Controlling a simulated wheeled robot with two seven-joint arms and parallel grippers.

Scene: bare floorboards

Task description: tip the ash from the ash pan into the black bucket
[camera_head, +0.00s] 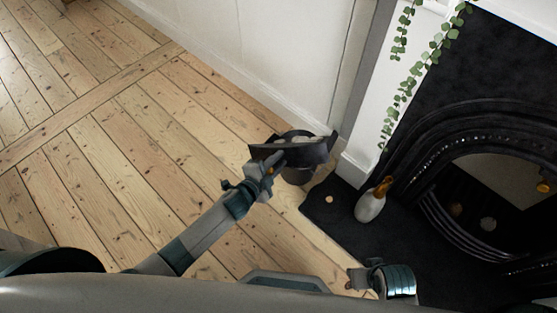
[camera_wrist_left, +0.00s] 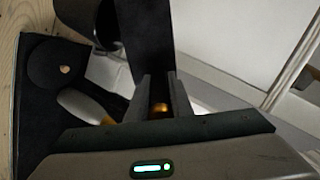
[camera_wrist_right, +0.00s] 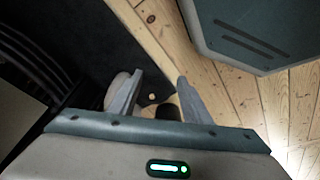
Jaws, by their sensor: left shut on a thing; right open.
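The dark ash pan (camera_head: 318,150) is held by my left gripper (camera_head: 268,170), which is shut on it. The pan is at the black bucket (camera_head: 297,177), covering much of it in the head view. The pan appears tilted. A pale patch shows by the bucket's rim; I cannot tell if it is ash. In the left wrist view, the jaws (camera_wrist_left: 160,100) close on a dark upright part of the pan (camera_wrist_left: 146,40). My right gripper (camera_head: 360,278) is open and empty low over the hearth's near edge; its spread fingers show in the right wrist view (camera_wrist_right: 155,95).
The black fireplace (camera_head: 480,150) is at the right, the white wall (camera_head: 270,50) behind. Bare floorboards (camera_head: 110,140) are clear at left.

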